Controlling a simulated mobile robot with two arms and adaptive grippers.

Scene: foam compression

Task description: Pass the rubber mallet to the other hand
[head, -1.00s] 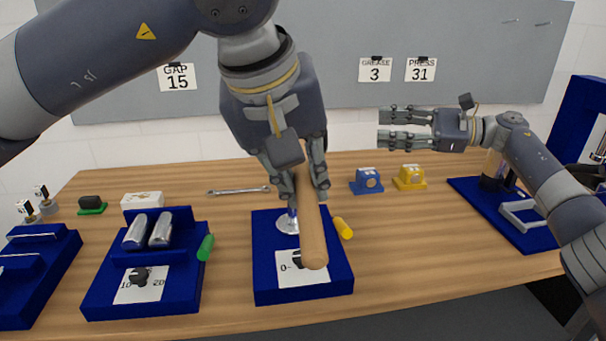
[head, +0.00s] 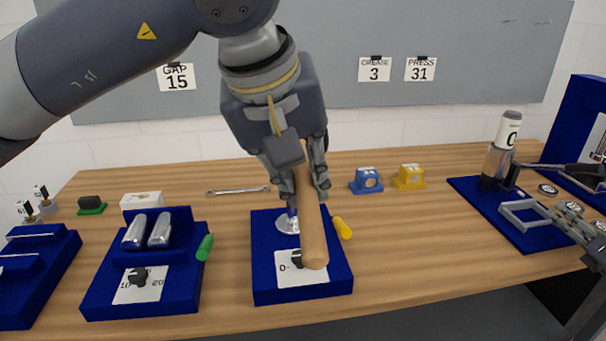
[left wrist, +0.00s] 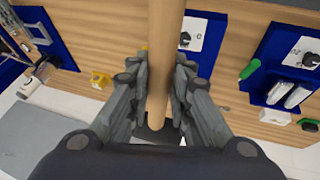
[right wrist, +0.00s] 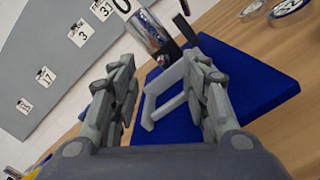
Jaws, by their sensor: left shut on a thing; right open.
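The rubber mallet shows mainly as a light wooden handle (head: 312,235), tilted toward the camera above the middle blue fixture. My left gripper (head: 303,185) is shut on it. In the left wrist view the handle (left wrist: 160,65) runs between the fingers, with a dark block (left wrist: 157,131) at its lower end, partly hidden by the gripper. My right gripper (head: 575,222) is low at the right edge, over the right blue board, well apart from the mallet. In the right wrist view it (right wrist: 161,65) is open, with no mallet between its fingers.
A grey bracket (right wrist: 160,98) on the right blue board (right wrist: 225,110) shows between and beyond my right fingers. A clear cylinder (head: 495,165) stands there too. Blue and yellow blocks (head: 409,178) and a wrench (head: 238,190) lie behind. Bare table lies right of the middle fixture (head: 335,290).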

